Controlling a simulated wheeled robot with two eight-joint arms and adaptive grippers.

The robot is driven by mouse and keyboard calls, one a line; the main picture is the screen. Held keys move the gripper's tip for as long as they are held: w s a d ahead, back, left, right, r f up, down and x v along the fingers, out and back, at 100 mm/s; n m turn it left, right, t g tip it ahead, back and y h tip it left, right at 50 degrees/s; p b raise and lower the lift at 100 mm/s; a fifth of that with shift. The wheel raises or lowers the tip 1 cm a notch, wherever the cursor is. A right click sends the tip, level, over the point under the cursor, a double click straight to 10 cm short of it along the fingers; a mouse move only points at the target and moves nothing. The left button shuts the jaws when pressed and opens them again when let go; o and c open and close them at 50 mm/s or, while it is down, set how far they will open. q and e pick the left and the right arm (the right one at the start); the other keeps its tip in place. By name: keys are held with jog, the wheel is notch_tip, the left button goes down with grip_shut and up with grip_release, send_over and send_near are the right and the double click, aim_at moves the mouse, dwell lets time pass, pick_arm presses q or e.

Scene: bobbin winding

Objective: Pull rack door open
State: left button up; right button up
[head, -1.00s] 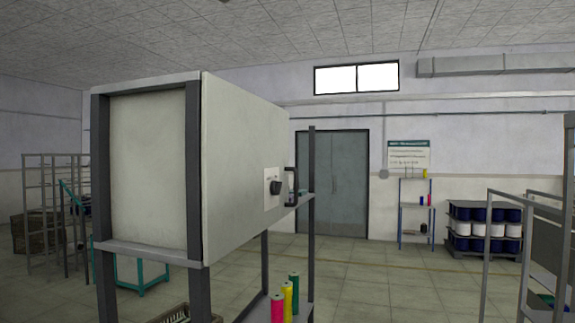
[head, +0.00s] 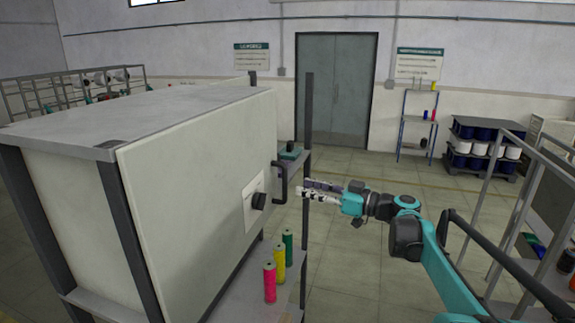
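The rack door (head: 195,185) is the large pale front panel of a grey cabinet rack at the left, and it looks shut. My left gripper is not in view.
Pink (head: 270,282), yellow (head: 279,263) and green (head: 288,248) thread spools stand on the lower shelf (head: 255,300) below the handle. A dark rack post (head: 307,130) rises behind the handle. A grey metal frame (head: 500,190) stands at the right. Floor between is clear.

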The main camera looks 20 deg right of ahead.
aim_at(285, 198)
jog(key=a, duration=0.1)
jog(key=w+a, duration=0.2)
jog(key=shift+a+r+p, duration=0.15)
jog(key=shift+r+p, duration=0.1)
jog(key=shift+p, duration=0.15)
jog(key=x, duration=0.2)
jog(key=p+x, duration=0.1)
jog(key=shift+w+a+f, duration=0.1)
jog(key=shift+w+f, duration=0.1)
jog(key=shift+w, duration=0.3)
jog(key=shift+s+a, duration=0.1)
jog(key=shift+a, duration=0.05)
grip_shut()
